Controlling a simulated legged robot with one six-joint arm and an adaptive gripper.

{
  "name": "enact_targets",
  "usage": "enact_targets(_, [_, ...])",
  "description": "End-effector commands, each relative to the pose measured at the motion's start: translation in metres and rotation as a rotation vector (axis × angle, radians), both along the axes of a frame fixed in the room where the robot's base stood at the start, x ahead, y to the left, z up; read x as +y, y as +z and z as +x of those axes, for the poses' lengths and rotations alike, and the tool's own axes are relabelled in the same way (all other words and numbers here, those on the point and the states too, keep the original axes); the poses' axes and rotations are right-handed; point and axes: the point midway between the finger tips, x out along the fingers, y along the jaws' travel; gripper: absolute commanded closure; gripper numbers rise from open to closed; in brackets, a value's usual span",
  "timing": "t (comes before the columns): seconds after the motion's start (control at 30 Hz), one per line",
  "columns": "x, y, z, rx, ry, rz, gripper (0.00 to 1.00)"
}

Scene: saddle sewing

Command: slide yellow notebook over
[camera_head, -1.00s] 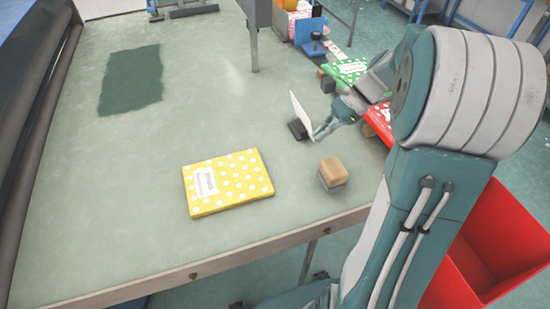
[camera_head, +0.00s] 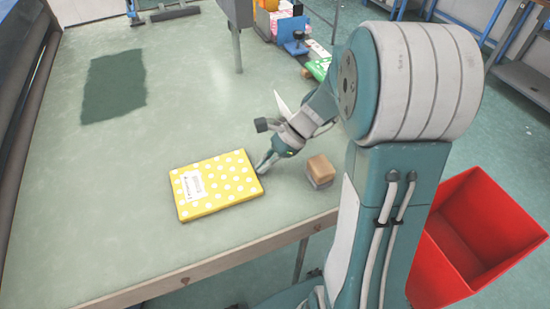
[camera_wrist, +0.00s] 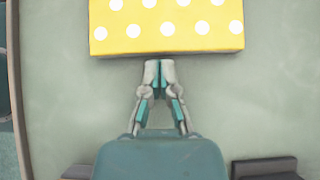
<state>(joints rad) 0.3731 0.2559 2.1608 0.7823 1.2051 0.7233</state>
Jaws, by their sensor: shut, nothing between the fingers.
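The yellow notebook (camera_head: 222,187) with white dots and a white label lies flat near the table's front edge in the head view. Its near edge also shows at the top of the wrist view (camera_wrist: 175,35). My gripper (camera_head: 261,170) is low beside the notebook's right edge. In the wrist view, my shut fingertips (camera_wrist: 159,66) are at the notebook's edge, with nothing between them. I cannot tell for sure whether they touch it.
A tan block (camera_head: 320,168) on a dark base stands just right of my gripper. A dark green patch (camera_head: 113,87) lies at the back left of the table (camera_head: 150,150). A red bin (camera_head: 475,235) stands beyond the right edge. The table left of the notebook is clear.

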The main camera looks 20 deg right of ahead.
Motion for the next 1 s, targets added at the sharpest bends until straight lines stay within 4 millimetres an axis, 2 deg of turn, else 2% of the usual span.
enact_targets(0.33, [0.002, 0.0, 0.0, -0.001, 0.0, 0.0, 1.0])
enact_targets(0.47, [0.013, 0.0, 0.001, -0.002, 0.002, -0.001, 1.0])
enact_targets(1.0, [0.131, 0.0, -0.001, -0.001, 0.007, -0.001, 1.0])
